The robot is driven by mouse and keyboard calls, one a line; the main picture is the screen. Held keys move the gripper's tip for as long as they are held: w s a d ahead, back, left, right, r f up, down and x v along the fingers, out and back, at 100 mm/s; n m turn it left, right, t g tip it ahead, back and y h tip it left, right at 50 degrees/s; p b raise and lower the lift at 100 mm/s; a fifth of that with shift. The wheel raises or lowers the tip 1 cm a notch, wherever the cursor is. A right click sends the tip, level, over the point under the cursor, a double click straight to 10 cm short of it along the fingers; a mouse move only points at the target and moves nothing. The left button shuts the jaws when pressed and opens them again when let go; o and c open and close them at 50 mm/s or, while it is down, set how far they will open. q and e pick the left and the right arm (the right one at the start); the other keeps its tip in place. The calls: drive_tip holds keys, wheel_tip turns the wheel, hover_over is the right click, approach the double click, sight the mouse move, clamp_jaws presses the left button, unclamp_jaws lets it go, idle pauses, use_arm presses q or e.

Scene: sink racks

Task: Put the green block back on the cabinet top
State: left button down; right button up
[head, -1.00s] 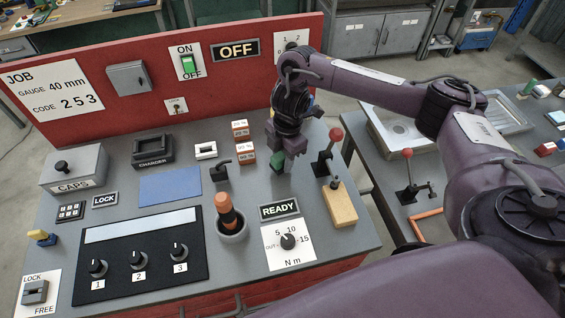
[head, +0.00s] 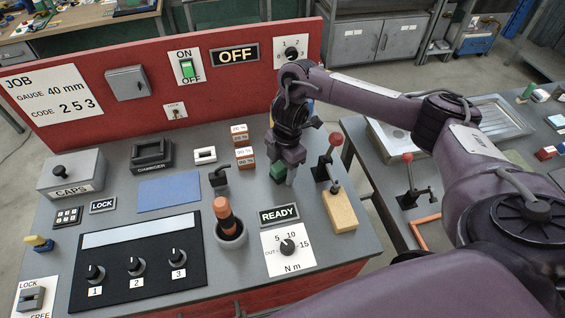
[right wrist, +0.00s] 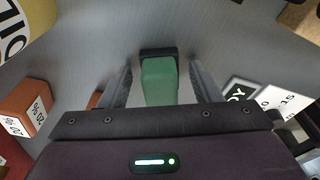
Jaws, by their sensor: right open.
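The green block (head: 277,172) is on the grey top of the red-fronted console (head: 120,220), left of the red-knobbed lever. In the right wrist view the green block (right wrist: 159,82), with a dark far end, shows between the two fingers of my right gripper (right wrist: 160,78). A gap shows on each side of it, so the fingers are open around it without closing on it. In the head view my right gripper (head: 285,170) points down and hides part of the block. My left gripper is not in view. A grey cabinet (head: 375,38) stands at the back.
Close to the right gripper are a red-knobbed lever (head: 336,140), a wooden block (head: 340,210), a small black lever (head: 219,178), stacked orange-and-white blocks (head: 245,157) and an orange-handled tool in a cup (head: 227,220). A second bench (head: 420,215) stands at the right.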

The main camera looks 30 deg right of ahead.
wheel_tip(320, 180, up, 12)
drive_tip(key=d+p, duration=0.1)
drive_tip(key=p, duration=0.1)
drive_tip(key=shift+d, duration=0.25)
idle(0.6)
